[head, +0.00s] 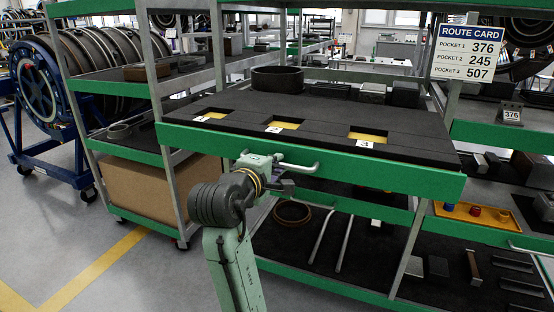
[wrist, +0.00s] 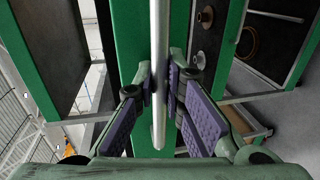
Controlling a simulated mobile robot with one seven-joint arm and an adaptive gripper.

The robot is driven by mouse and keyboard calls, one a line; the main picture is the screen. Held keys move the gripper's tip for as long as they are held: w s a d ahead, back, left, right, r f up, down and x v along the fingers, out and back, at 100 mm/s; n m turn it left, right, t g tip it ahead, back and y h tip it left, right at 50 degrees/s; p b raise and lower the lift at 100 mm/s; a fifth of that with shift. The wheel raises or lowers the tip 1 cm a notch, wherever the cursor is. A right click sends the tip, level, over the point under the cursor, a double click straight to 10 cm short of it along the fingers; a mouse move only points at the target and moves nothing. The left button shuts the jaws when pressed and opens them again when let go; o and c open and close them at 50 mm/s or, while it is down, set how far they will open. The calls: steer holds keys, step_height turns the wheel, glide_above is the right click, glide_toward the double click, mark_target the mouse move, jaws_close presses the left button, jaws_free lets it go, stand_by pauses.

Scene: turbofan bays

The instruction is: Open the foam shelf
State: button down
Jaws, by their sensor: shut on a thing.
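The foam shelf (head: 340,133) is a wide shelf with a dark foam top and a green front edge. Its foam has three pockets with yellow bottoms, each with a small number tag. The shelf front stands forward of the rack posts. A pale bar handle (head: 303,168) is fixed to the green front. My gripper (head: 273,172) is at the left part of this handle in the head view. In the wrist view the handle (wrist: 159,50) runs upright between the purple finger pads of my gripper (wrist: 160,88), which is shut on it. My wrist hides part of the green front.
A dark ring (head: 277,79) and several dark blocks stand behind the pockets. A route card (head: 467,47) reads 376, 245, 507. A lower shelf with its own handle (head: 303,201) lies below. A yellow tray (head: 474,214) is at the right. Open floor (head: 60,230) lies left.

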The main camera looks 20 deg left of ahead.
steer(key=shift+s, duration=0.25)
steer(key=c, duration=1.7)
jaws_free()
steer(key=shift+o, duration=0.2)
steer(key=s+r, duration=0.2)
steer(key=s, duration=0.9)
steer(key=shift+s+a+r, duration=0.15)
steer(key=shift+s+a, duration=0.05)
steer(key=shift+s, duration=0.15)
steer(key=shift+a, duration=0.1)
